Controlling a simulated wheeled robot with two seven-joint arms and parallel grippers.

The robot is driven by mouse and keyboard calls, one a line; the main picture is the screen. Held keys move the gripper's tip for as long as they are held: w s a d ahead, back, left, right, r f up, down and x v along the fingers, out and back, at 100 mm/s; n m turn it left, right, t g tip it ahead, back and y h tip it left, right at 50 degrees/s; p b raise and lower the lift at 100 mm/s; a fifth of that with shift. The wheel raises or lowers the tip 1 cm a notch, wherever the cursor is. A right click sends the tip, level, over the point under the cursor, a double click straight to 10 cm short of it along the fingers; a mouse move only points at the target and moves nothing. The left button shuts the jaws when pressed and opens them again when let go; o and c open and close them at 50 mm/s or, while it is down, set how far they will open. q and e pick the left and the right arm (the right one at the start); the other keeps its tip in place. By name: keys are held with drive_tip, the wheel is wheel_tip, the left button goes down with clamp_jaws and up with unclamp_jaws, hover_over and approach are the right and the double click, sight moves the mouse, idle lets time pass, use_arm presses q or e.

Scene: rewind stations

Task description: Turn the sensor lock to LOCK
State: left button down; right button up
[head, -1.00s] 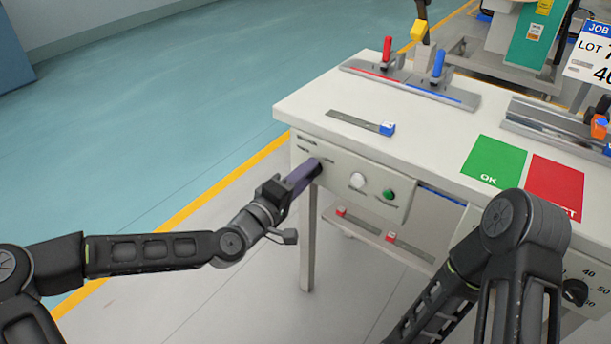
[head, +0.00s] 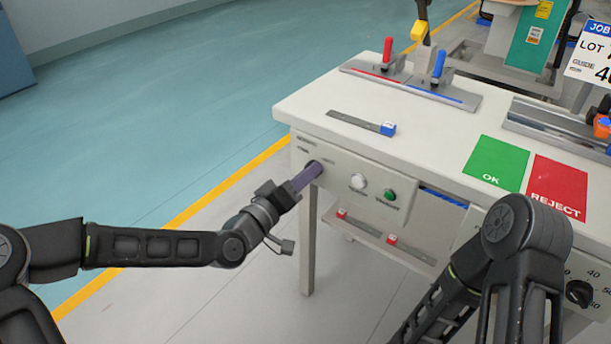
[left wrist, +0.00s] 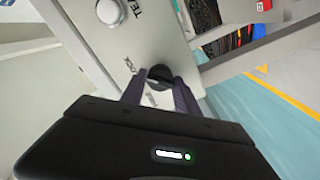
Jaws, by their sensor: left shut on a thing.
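The sensor lock is a dark round knob (left wrist: 159,73) on the pale front panel (left wrist: 140,45) of the bench. In the left wrist view it lies between my fingertips, with lettering ending in "CK" beside it. My left gripper (head: 315,168) reaches the panel's left end with its purple-grey fingers shut on the knob. In the head view the fingers cover most of the knob, so I cannot tell which way it points. My right arm shows at the right, but its gripper is out of view.
A white button (head: 358,181) and a green button (head: 390,195) sit right of the knob. The white bench top (head: 310,100) holds a steel strip with a blue block (head: 387,129), a green OK mat (head: 494,163) and a red REJECT mat (head: 556,185). Floor left of the bench is clear.

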use_arm(q)
drive_tip(key=c, duration=0.9)
unclamp_jaws()
drive_tip(key=shift+c, duration=0.2)
drive_tip(key=p+v, duration=0.2)
drive_tip(key=v, duration=0.6)
drive_tip(key=shift+w, duration=0.1)
